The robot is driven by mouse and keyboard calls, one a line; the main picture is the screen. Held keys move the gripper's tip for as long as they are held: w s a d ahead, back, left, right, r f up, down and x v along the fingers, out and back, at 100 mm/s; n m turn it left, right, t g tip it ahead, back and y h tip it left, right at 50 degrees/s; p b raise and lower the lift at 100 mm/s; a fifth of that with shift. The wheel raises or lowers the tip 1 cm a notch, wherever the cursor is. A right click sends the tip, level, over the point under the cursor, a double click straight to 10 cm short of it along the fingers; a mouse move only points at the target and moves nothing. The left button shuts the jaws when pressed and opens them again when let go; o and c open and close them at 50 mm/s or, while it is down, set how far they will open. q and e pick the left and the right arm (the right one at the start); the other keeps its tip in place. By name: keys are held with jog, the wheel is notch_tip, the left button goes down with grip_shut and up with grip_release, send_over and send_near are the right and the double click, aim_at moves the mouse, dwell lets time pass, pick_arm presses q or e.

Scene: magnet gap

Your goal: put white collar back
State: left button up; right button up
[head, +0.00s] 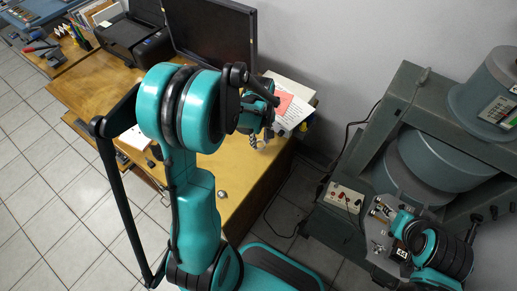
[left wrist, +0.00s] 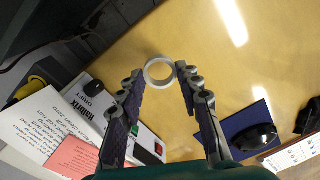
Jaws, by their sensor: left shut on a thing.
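The white collar (left wrist: 159,70) is a pale ring held between the fingertips of my left gripper (left wrist: 158,78) in the left wrist view, with the wooden desk behind it. In the head view, my left gripper (head: 256,138) is over the far right part of the desk, partly hidden by my own arm; I cannot make out the collar there. The large green magnet (head: 437,155) stands at the right. My right gripper (head: 390,232) is low in front of it, and its fingers are too small to read.
The wooden desk (head: 95,88) carries a monitor (head: 212,33), a black printer (head: 132,38) and papers (head: 292,108). A small silver object (head: 221,194) lies near its front edge. A white box with red knobs (head: 344,197) sits left of the magnet. A dark object on a blue mat (left wrist: 234,122) shows in the wrist view.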

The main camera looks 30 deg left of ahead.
pick_arm(q)
jog(key=shift+a+f, duration=0.3)
jog(key=shift+f, duration=0.2)
jog(key=shift+f+b, duration=1.1)
jog(key=shift+f, duration=0.55)
jog(key=shift+s, duration=0.1)
jog(key=shift+f, duration=0.15)
jog(key=o, duration=1.1)
